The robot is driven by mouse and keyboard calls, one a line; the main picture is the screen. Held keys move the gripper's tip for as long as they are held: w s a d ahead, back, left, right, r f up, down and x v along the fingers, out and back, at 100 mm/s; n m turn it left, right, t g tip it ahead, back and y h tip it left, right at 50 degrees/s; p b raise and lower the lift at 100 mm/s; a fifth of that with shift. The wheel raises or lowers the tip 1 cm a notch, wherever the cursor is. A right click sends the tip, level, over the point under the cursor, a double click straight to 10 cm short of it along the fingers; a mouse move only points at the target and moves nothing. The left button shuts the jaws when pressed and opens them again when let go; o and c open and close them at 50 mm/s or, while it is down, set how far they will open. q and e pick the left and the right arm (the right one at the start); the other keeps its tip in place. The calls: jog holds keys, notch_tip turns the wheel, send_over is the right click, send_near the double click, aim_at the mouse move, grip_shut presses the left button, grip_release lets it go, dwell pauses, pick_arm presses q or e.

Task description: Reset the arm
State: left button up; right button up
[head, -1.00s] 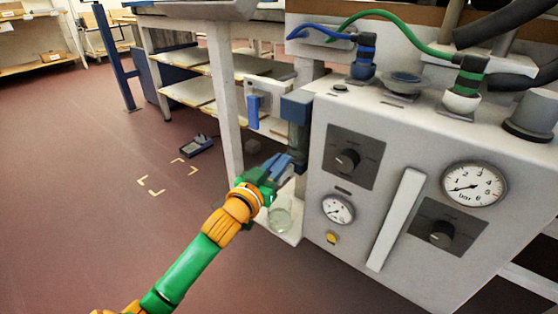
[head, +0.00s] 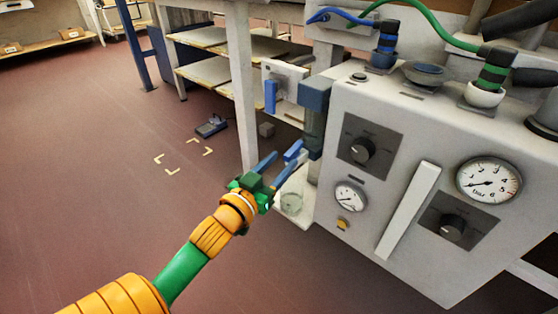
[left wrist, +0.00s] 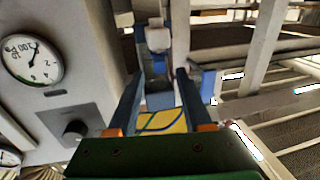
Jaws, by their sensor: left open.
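My left gripper (head: 272,169), on an orange and green arm, is open in the head view, with two blue fingers. It is just left of and below a dark cylindrical unit with a blue-grey top (head: 314,92) on the side of the grey machine (head: 400,240). A small blue lever-like part (head: 293,150) shows by the fingertips; I cannot tell whether they touch it. In the left wrist view, the open fingers (left wrist: 160,92) have a pale grey part (left wrist: 158,38) beyond them, and nothing is clearly gripped. My right gripper is not in view.
A white bracket with a blue handle (head: 270,95) is behind. The machine carries gauges (head: 488,181) and knobs. Open floor (head: 90,190) lies to the left.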

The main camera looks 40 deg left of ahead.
pick_arm(q)
jog(key=shift+s, duration=0.25)
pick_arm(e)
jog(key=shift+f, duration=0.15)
pick_arm(q)
jog(key=shift+f, duration=0.1)
